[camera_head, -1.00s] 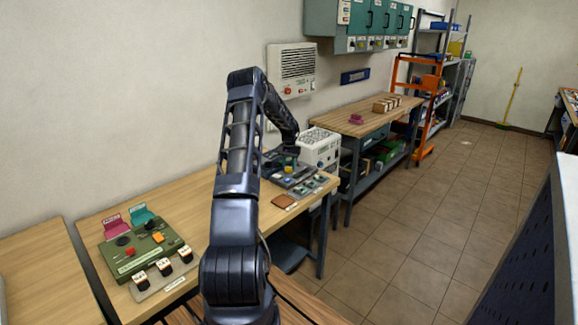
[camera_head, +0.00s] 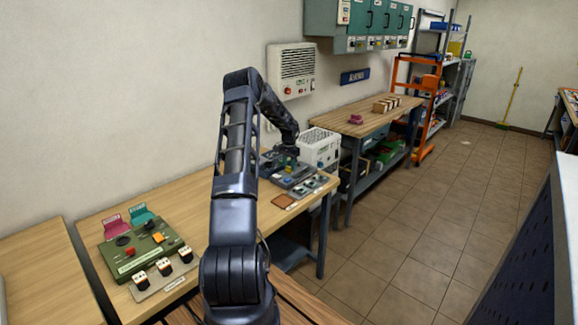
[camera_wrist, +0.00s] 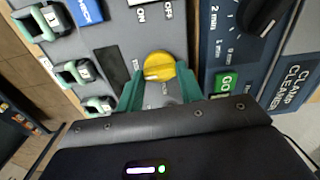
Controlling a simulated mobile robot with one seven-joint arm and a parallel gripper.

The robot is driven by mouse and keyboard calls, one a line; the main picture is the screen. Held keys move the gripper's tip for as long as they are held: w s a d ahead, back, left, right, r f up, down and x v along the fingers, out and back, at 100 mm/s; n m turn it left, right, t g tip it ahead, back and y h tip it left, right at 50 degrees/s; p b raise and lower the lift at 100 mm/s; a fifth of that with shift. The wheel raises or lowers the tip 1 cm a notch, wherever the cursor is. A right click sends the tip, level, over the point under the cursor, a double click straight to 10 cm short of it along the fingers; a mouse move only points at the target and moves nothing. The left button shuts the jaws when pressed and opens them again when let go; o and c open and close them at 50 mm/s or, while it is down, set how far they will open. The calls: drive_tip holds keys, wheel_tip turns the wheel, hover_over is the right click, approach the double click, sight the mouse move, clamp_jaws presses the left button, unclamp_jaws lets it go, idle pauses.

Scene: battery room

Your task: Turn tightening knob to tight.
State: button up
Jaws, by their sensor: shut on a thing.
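A round yellow knob (camera_wrist: 159,67) sits on a grey panel (camera_wrist: 113,20) in the wrist view, with small lettering around it that I cannot read fully. I take it to be the tightening knob; its pointer setting is hard to tell. My gripper (camera_wrist: 159,84) has its two green fingers on either side of the knob, shut on it. In the head view my gripper (camera_head: 289,160) is down at the far end of the wooden bench (camera_head: 205,207), over the grey device.
A dark blue clamp cleaner panel (camera_wrist: 240,65) with a black dial (camera_wrist: 262,14) lies right of the knob in the wrist view. Green clips (camera_wrist: 75,72) stand at left. In the head view, a white basket-topped unit (camera_head: 320,150) stands just beyond my gripper.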

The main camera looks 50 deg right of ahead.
sight(289, 167)
drive_tip(key=shift+f, duration=0.1)
drive_tip(key=o, duration=1)
wheel_tip(289, 167, up, 11)
drive_tip(key=shift+a, duration=0.1)
idle(0.3)
